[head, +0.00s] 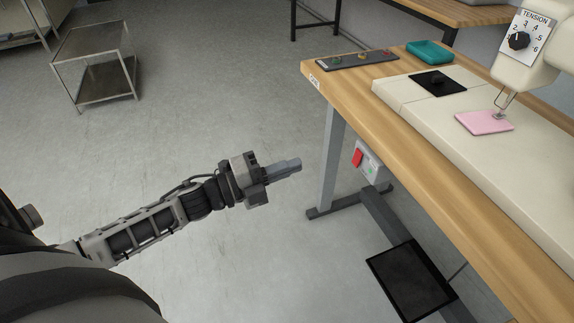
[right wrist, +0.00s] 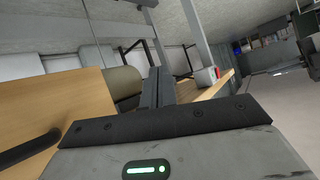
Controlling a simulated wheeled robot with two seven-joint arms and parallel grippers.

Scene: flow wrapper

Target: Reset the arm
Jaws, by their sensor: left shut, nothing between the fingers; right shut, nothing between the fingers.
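My left arm reaches in from the left in the head view. Its gripper (head: 288,166) is shut and empty, held over the open floor to the left of the wooden table (head: 400,122), apart from it. My right gripper does not show in the head view. In the right wrist view my right gripper (right wrist: 157,82) has its dark fingers together, with nothing between them. A wooden top (right wrist: 85,112) and a red-and-grey switch box (right wrist: 206,76) show beyond it.
On the table are a cream sewing machine (head: 540,62) with a tension dial, a pink square (head: 484,122), a black pad (head: 432,88), a teal tray (head: 430,52) and a dark strip (head: 350,60). A pedal (head: 410,283) lies below. A metal cart (head: 95,62) stands back left.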

